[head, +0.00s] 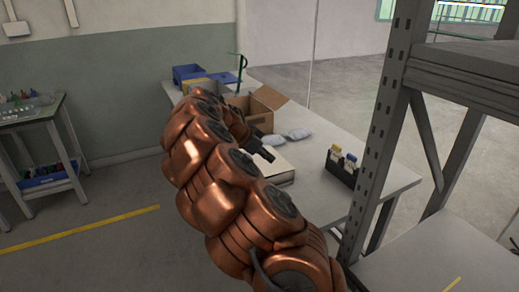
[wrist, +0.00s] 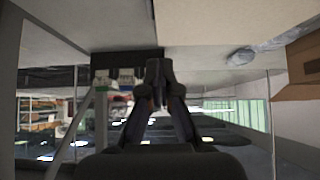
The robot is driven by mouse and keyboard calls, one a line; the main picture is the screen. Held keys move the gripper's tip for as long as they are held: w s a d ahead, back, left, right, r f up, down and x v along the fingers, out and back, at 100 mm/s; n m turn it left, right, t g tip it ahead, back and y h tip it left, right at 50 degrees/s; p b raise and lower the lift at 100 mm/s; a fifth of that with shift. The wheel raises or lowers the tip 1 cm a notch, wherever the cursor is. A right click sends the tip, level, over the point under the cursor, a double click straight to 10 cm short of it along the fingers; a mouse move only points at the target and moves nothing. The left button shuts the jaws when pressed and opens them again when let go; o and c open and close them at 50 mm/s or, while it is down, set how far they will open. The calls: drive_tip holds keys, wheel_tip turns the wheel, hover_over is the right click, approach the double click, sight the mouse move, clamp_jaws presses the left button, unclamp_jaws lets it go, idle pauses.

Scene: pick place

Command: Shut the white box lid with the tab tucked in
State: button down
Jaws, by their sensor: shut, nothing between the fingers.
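The white box (head: 282,172) sits on the table, largely hidden behind my arm in the head view. Its pale surface (wrist: 225,20) fills the top middle of the wrist view. I cannot tell whether its lid is fully down, and its tab does not show clearly. My gripper (head: 268,154) is over or close beside the box, its fingertips pointing to the right. In the wrist view my gripper (wrist: 158,70) has its fingers together and holds nothing. I cannot tell whether it touches the box.
A black holder (head: 341,172) with bottles stands to the right on the table (head: 325,198). Two whitish packets (head: 296,134) and an open cardboard box (head: 268,98) are behind the white box. A blue bin (head: 186,73) is at the far end. A metal rack (head: 378,130) rises at the right.

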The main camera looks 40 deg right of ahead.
sight(275, 173)
drive_tip(key=shift+s+d+f, duration=0.1)
drive_tip(key=shift+d+f, duration=0.05)
drive_tip(key=shift+f, duration=1.1)
drive_tip(key=shift+d+f, duration=0.15)
drive_tip(key=shift+f, duration=1.05)
drive_tip(key=shift+f, duration=0.1)
